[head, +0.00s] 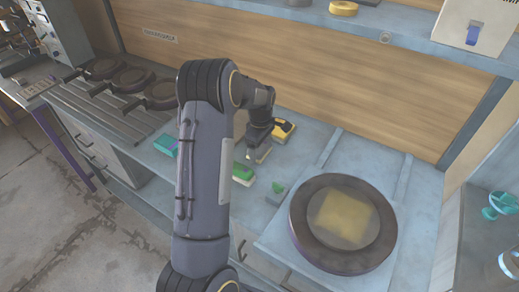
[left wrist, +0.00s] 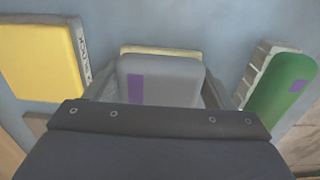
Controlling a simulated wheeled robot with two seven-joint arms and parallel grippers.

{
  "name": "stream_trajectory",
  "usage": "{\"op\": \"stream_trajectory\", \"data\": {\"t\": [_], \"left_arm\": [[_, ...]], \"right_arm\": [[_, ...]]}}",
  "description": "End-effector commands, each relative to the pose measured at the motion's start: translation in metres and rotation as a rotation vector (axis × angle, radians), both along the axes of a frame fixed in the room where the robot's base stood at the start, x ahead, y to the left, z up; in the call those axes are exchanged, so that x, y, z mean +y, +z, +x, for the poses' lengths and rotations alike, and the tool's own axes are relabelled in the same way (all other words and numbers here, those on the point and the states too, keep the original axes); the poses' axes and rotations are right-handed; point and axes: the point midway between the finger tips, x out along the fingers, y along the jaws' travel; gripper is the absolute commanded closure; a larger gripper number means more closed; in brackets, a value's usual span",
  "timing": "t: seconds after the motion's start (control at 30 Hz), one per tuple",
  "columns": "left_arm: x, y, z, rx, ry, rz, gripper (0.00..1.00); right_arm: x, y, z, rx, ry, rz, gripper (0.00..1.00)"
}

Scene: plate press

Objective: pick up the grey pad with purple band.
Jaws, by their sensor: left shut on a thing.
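The grey pad with the purple band (left wrist: 160,80) is in the middle of the left wrist view, between the fingers of my left gripper (left wrist: 157,92). The gripper is shut on it, with one finger at each side. A pale yellow edge shows beyond the grey top. In the head view my left gripper (head: 259,150) is low over the blue-grey bench, and the pad is mostly hidden by the gripper and arm. I cannot tell whether the pad is clear of the bench. My right gripper is in neither view.
A yellow block (left wrist: 40,62) lies left of the pad in the wrist view, and a green pad (left wrist: 287,88) lies right. In the head view a teal pad (head: 166,145), a small grey-green block (head: 277,193) and a round press plate (head: 318,254) stand on the bench.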

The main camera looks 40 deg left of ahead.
Motion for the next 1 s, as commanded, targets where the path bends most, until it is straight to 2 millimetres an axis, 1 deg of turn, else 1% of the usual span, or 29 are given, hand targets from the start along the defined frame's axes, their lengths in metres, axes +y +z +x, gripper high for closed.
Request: {"op": "stream_trajectory", "data": {"t": [0.17, 0.27, 0.37, 0.43, 0.47, 0.57, 0.73, 0.9, 1.0], "left_arm": [[0.000, 0.003, 0.000, -0.001, 0.000, 0.000, 0.49], [0.000, 0.009, 0.001, -0.002, -0.001, 0.000, 0.49], [0.000, 0.020, 0.001, -0.004, -0.001, 0.000, 0.49], [0.000, 0.031, 0.001, -0.004, -0.001, -0.001, 0.49], [-0.002, 0.036, -0.003, -0.005, -0.001, 0.000, 0.49], [-0.008, 0.055, -0.019, -0.006, -0.001, -0.001, 0.49], [-0.019, 0.092, -0.048, -0.007, -0.002, -0.001, 0.49], [-0.034, 0.108, -0.086, -0.004, -0.002, -0.003, 0.49], [-0.040, 0.116, -0.102, -0.004, -0.001, -0.003, 0.49]], "right_arm": [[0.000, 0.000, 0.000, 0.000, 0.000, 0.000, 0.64], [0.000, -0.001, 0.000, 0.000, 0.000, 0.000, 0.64], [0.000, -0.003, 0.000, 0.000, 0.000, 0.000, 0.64], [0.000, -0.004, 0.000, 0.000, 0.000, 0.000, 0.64], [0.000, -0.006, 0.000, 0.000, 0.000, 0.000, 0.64], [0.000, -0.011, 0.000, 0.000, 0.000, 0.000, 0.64], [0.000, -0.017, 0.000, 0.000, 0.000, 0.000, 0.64], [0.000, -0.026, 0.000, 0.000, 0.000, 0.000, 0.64], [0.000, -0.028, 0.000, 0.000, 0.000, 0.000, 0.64]]}}
